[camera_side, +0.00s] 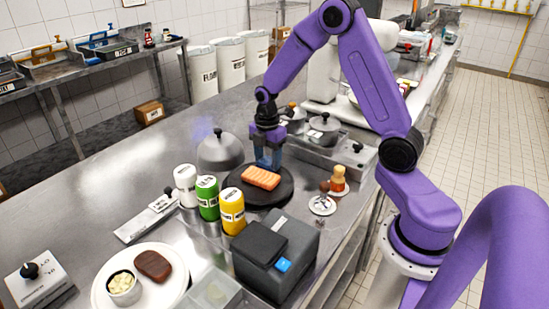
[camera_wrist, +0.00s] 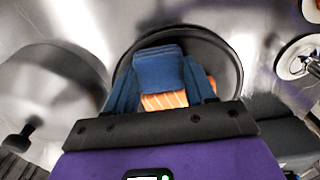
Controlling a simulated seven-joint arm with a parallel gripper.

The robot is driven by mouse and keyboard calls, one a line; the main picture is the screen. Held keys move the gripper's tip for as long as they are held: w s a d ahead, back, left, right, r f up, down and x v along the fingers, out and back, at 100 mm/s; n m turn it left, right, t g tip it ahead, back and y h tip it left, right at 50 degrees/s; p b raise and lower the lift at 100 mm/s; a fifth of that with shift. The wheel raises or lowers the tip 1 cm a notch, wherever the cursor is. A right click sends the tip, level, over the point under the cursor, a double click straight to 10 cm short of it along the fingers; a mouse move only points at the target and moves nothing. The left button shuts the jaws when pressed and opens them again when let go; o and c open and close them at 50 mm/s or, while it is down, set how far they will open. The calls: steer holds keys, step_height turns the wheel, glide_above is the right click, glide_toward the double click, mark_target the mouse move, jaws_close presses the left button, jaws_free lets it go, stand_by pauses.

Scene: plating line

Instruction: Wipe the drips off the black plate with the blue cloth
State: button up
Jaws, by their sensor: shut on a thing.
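The black plate (camera_side: 279,198) lies on the steel counter and bears an orange, striped piece like salmon (camera_side: 261,178). My gripper (camera_side: 268,164) is over the plate's far side, behind the salmon, pointing down. In the wrist view my gripper (camera_wrist: 163,84) is shut on the folded blue cloth (camera_wrist: 157,67), held between its two blue fingers. The black plate (camera_wrist: 229,58) lies below the cloth, and the salmon (camera_wrist: 165,100) shows partly under it. I cannot tell whether the cloth touches the plate. No drips can be made out.
A grey dome lid (camera_side: 219,150) stands close left of the plate. White, green (camera_side: 207,198) and yellow (camera_side: 231,211) bottles stand in front of it. A dark grey box (camera_side: 275,260) is at the front. A small saucer (camera_side: 323,206) and a wooden-topped brush (camera_side: 338,179) are at right.

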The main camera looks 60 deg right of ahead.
steer(key=shift+w+a, duration=0.2)
steer(key=shift+w, duration=1.45)
steer(key=shift+s+d, duration=0.2)
steer(key=shift+s, duration=1.35)
steer(key=shift+s+d, duration=0.15)
steer(key=shift+s, duration=1.4)
steer(key=shift+s+r, duration=0.1)
steer(key=shift+r, duration=0.05)
step_height(320, 180, up, 8)
steer(key=shift+f, duration=0.2)
